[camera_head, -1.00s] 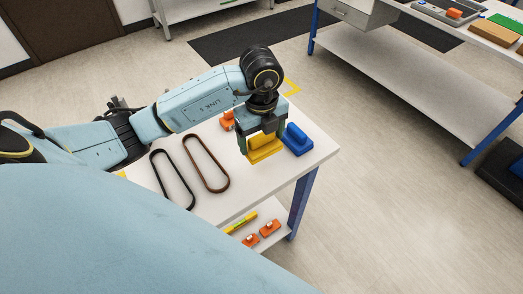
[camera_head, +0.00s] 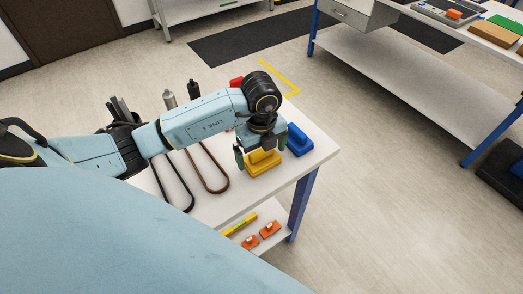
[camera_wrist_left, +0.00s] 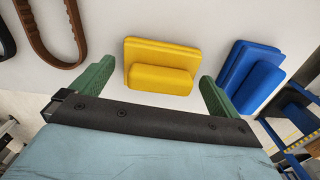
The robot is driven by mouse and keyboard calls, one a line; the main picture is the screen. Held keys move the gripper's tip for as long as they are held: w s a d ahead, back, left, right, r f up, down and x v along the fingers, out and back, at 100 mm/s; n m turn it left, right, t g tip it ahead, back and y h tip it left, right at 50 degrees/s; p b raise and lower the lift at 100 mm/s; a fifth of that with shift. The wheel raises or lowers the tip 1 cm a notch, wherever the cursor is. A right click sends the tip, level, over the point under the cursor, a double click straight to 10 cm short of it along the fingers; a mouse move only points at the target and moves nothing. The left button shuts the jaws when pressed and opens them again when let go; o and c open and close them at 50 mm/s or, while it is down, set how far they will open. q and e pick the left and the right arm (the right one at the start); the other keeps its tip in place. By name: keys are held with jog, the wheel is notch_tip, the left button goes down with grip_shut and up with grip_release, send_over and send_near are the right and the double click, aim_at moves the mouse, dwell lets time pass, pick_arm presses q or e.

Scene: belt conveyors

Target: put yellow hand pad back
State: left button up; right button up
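The yellow hand pad (camera_head: 262,163) rests on the white table beside a blue hand pad (camera_head: 299,139), apart from it. It also shows in the left wrist view (camera_wrist_left: 160,66), its raised grip toward my gripper. My left gripper (camera_head: 261,156) is directly above the yellow pad. Its green fingers are spread open on either side of the pad, with gaps visible in the left wrist view (camera_wrist_left: 157,83). Part of the pad is hidden by the gripper in the head view. My right gripper is not in view.
A black belt (camera_head: 172,182) and a brown belt (camera_head: 207,168) lie left of the pads on the white table (camera_head: 235,192). Grey cylinders (camera_head: 169,99) and a red item (camera_head: 236,82) stand behind my arm. Orange blocks (camera_head: 269,229) are on the lower shelf.

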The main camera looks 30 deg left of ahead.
aim_at(261, 151)
pick_arm(q)
notch_tip(261, 151, up, 12)
jog(key=p, duration=0.1)
jog(key=shift+r, duration=0.2)
dwell(0.3)
